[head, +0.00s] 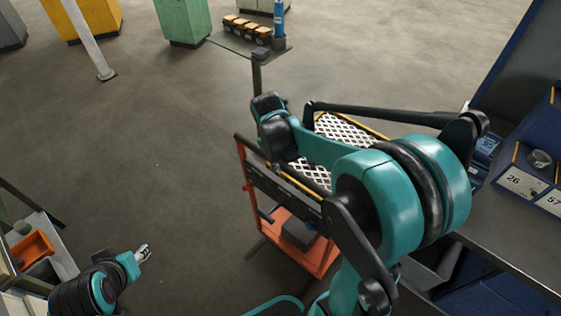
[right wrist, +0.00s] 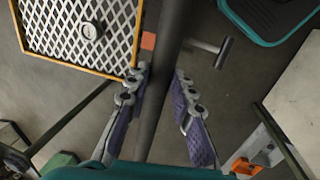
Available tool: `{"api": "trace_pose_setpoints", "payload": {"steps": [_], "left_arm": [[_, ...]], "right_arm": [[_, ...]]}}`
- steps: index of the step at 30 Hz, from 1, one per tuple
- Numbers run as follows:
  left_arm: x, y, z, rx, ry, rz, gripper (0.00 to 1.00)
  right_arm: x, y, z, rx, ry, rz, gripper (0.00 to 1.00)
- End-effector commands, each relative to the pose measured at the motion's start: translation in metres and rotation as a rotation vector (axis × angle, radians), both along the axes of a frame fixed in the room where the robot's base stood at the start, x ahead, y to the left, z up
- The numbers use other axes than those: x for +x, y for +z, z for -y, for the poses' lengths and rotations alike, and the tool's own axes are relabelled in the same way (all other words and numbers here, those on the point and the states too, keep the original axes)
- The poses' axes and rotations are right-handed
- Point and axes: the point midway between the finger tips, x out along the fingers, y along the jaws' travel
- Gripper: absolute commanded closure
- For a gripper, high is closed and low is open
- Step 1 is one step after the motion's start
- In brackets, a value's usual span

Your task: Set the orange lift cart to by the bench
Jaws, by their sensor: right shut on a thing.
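The orange lift cart (head: 318,262) stands on the floor in the lower middle of the head view, left of the bench. It has an orange base and a white mesh top with a yellow edge; my right arm covers part of it. The mesh (right wrist: 70,30) also shows at the upper left of the right wrist view. My right gripper (right wrist: 160,85) is shut on the cart's dark handle bar (right wrist: 165,60), one finger on each side. The bench (head: 500,237) runs along the right. My left gripper (head: 143,253) is low at the left, away from the cart; its jaw state is unclear.
Blue drawers numbered 26 and 57 (head: 523,184) sit on the bench. A small stand (head: 228,41) with several black-and-orange packs stands at the back. A shelf with an orange bin (head: 33,252) is at the lower left. Open floor lies left of the cart.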

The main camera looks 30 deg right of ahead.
Motion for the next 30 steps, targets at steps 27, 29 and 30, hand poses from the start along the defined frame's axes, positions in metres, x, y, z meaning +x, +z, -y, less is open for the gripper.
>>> {"api": "trace_pose_setpoints", "payload": {"steps": [27,29,30], "left_arm": [[0.000,0.013,0.000,0.000,0.000,0.000,0.60],[0.000,0.014,0.000,0.000,0.000,0.000,0.60],[0.000,0.015,0.000,0.000,0.000,0.000,0.60]], "right_arm": [[0.078,0.001,0.189,0.001,-0.004,-0.001,1.00],[0.083,0.001,0.201,0.000,-0.003,-0.002,1.00],[0.085,0.001,0.208,-0.001,-0.003,-0.001,1.00]]}}
